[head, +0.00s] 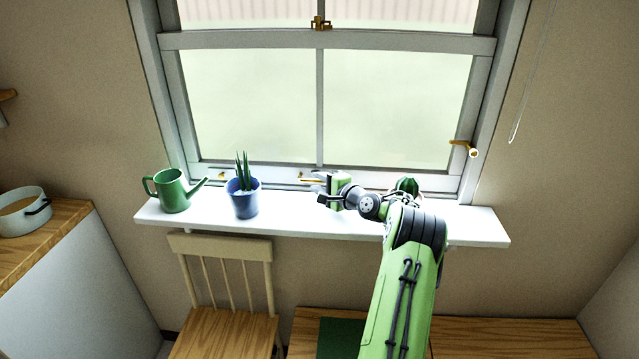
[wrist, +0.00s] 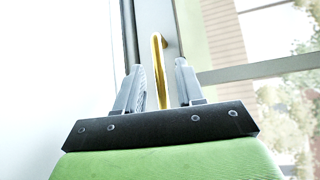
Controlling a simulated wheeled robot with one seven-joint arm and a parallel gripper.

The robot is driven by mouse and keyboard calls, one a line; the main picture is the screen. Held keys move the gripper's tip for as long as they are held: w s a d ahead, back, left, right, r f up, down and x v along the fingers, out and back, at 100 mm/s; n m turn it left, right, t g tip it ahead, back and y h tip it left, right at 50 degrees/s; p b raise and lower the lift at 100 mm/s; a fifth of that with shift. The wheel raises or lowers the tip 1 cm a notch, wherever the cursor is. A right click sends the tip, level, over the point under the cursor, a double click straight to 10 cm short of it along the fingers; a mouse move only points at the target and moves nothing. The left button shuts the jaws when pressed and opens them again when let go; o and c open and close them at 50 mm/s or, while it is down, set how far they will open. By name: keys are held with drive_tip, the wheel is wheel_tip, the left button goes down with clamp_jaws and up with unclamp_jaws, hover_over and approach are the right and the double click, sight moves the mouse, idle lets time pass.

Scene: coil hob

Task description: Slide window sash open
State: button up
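The window sash (head: 319,110) is the lower pane of a pale-framed window, with its bottom rail down by the white sill. Brass handles sit on that rail, one at the left (head: 222,177) and one beside my gripper (head: 319,187). In the wrist view a brass bar handle (wrist: 157,62) stands between the two fingertips of my gripper (wrist: 159,72). The fingers are apart, with a visible gap on each side of the bar. The handle's lower end is hidden behind the gripper body.
The sill (head: 290,222) holds a green watering can (head: 173,191), a blue pot (head: 244,202) with a spiky plant, and a cactus (head: 406,186) partly behind my arm. A brass latch (head: 320,22) and side fitting (head: 465,147) are on the window. A chair (head: 222,245) stands below.

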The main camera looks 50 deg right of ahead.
sight(320, 97)
clamp_jaws()
wheel_tip(320, 97, up, 25)
drive_tip(key=p, duration=1.6)
drive_tip(key=shift+p, duration=0.4)
unclamp_jaws()
drive_tip(key=shift+f, duration=0.15)
drive_tip(key=s+a+r+b, duration=0.1)
drive_tip(key=s+r+b, duration=0.1)
drive_tip(key=s, duration=1.3)
drive_tip(key=shift+s+a+r+b, duration=0.2)
drive_tip(key=shift+s+a+b, duration=0.1)
drive_tip(key=shift+b, duration=0.05)
